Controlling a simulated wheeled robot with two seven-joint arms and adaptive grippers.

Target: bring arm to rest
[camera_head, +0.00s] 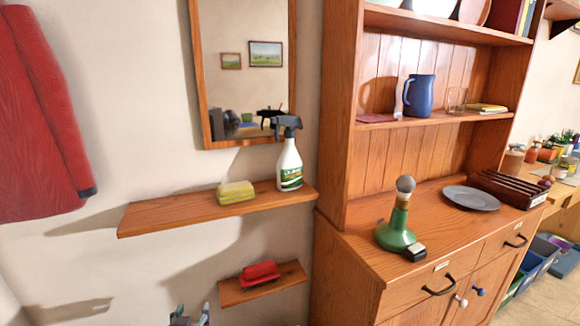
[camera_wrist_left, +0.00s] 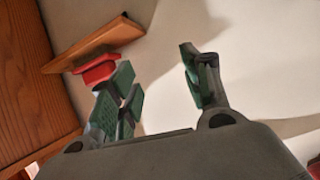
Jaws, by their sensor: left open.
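My left gripper (camera_head: 190,317) shows at the bottom edge of the head view, only its fingertips in frame, in front of the wall and left of the small lower shelf (camera_head: 232,294). In the left wrist view my left gripper (camera_wrist_left: 158,72) has its two green-padded fingers spread wide, with nothing between them. A red object (camera_head: 260,272) lies on the small shelf; in the left wrist view the red object (camera_wrist_left: 95,76) appears beside one finger, partly covered by it. My right gripper is in neither view.
A longer wall shelf (camera_head: 160,220) carries a yellow sponge (camera_head: 235,192) and a spray bottle (camera_head: 289,165) below a mirror (camera_head: 240,60). A wooden cabinet (camera_head: 365,262) stands to the right, with a green lamp-like object (camera_head: 397,232). A red garment (camera_head: 35,120) hangs left.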

